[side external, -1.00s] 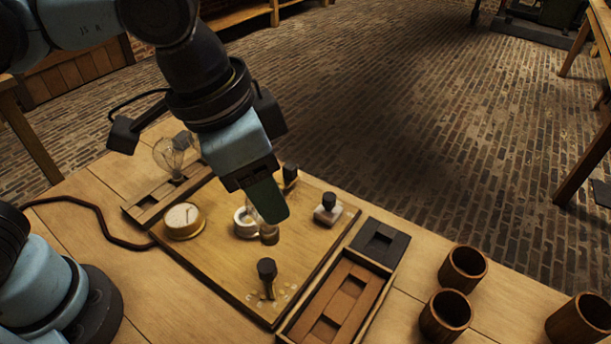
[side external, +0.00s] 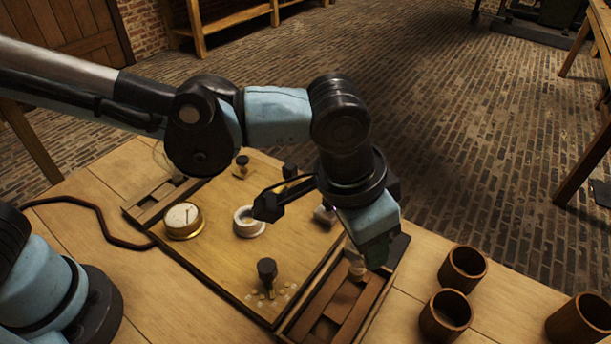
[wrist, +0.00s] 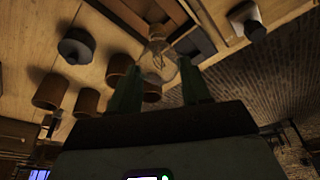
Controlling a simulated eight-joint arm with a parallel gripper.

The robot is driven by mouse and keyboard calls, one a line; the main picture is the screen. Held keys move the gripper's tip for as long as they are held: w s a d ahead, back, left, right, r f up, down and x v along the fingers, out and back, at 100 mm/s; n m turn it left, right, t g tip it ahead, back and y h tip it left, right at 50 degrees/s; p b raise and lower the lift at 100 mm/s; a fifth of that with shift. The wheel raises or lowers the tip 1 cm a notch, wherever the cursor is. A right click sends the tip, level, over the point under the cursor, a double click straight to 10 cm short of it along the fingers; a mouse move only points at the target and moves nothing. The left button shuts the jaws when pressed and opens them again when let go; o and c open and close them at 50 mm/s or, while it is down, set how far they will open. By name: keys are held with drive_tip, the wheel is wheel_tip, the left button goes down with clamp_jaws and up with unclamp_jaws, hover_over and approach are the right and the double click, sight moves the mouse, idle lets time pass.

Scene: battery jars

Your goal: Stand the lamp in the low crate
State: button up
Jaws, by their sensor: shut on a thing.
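The lamp, a clear glass bulb with a brassy base, is in my gripper (side external: 374,262). Its lower part (side external: 357,268) shows just below the fingers in the side view, over the low wooden crate (side external: 343,297). In the wrist view the lamp (wrist: 157,45) is between the two green fingertips (wrist: 160,75), base pointing at the crate. The crate has brown recessed compartments and a dark block at its far end, partly hidden by my gripper. I cannot tell whether the lamp's base touches the crate.
Several wooden cups (side external: 463,268) stand right of the crate. Left of it is a wooden board with a gauge (side external: 183,220), a white ring (side external: 249,221) and black knobs (side external: 267,272). A narrow tray (side external: 150,203) with a glass bulb, mostly hidden, lies farther left.

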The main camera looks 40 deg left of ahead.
drive_tip(key=shift+f, duration=2.25)
drive_tip(key=shift+f, duration=0.1)
drive_tip(key=o, duration=1.2)
drive_tip(key=v, duration=1.2)
drive_tip(key=a+f+n+t, duration=0.1)
drive_tip(key=a+n, duration=0.1)
drive_tip(key=a, duration=0.8)
drive_tip(key=w+a+f+n+t+y, duration=0.1)
drive_tip(key=a+f+n+t, duration=0.1)
drive_tip(key=a, duration=0.8)
drive_tip(key=a+f+n+t, duration=0.1)
drive_tip(key=a+f+n, duration=0.1)
drive_tip(key=a, duration=0.8)
drive_tip(key=shift+w+a+n+t+y, duration=0.15)
drive_tip(key=shift+w+n+t+y, duration=0.15)
drive_tip(key=shift+n+y, duration=0.1)
